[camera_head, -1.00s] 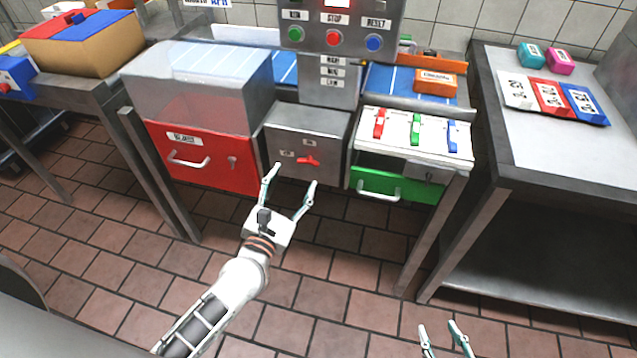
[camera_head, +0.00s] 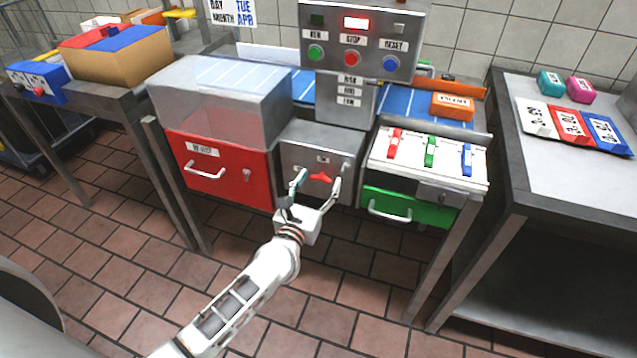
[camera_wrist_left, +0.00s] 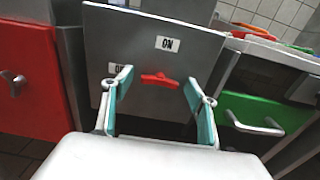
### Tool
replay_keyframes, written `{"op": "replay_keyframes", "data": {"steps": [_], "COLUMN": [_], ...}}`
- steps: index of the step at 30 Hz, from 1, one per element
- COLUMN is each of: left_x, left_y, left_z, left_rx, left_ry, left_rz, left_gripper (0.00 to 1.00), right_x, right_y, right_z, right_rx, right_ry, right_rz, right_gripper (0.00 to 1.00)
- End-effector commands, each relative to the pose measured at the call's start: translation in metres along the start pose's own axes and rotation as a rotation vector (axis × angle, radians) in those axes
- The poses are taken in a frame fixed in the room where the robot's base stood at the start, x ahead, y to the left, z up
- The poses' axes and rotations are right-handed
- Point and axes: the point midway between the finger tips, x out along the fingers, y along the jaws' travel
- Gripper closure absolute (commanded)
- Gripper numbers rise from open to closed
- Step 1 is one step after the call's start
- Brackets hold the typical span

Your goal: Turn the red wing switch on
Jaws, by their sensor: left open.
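The red wing switch (camera_head: 320,177) sits on the front of a grey metal box (camera_head: 345,156) in the middle of the machine. In the left wrist view the switch (camera_wrist_left: 159,80) lies roughly level, with an "ON" label above it and a partly hidden label at its left. My left gripper (camera_head: 317,185) is open in front of the box. In the left wrist view its fingers (camera_wrist_left: 160,92) stand on either side of the switch, apart from it. Whether the fingertips touch the panel cannot be told. My right gripper is out of view.
A red drawer (camera_head: 222,172) with a handle is left of the box, and a green drawer (camera_head: 405,207) is at its right, under red, green and blue switches. A control panel (camera_head: 362,40) with three buttons stands above. A steel table (camera_head: 500,120) is at the right.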

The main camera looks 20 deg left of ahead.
Motion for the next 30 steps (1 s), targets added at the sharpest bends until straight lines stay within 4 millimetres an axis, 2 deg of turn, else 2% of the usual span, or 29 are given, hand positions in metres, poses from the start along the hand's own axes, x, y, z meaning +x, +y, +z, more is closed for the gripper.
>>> {"op": "replay_keyframes", "data": {"steps": [8,12,13,23,30], "left_x": [0.002,0.002,0.002,0.002,0.002], "left_y": [0.000,0.000,0.000,0.000,-0.001], "left_z": [0.000,0.000,0.000,0.001,0.003], "left_rx": [0.001,0.001,0.001,0.027,0.142], "left_ry": [0.000,0.000,0.000,0.000,-0.002], "left_rz": [0.000,0.000,0.000,-0.001,-0.002], "left_gripper": [0.42,0.75,0.80,0.80,0.80], "right_x": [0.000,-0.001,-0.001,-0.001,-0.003], "right_y": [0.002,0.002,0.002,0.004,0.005], "right_z": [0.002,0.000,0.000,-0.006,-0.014], "right_rx": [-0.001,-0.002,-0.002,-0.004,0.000], "right_ry": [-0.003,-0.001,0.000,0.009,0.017], "right_rz": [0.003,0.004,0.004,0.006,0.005], "right_gripper": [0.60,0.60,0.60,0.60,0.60]}}
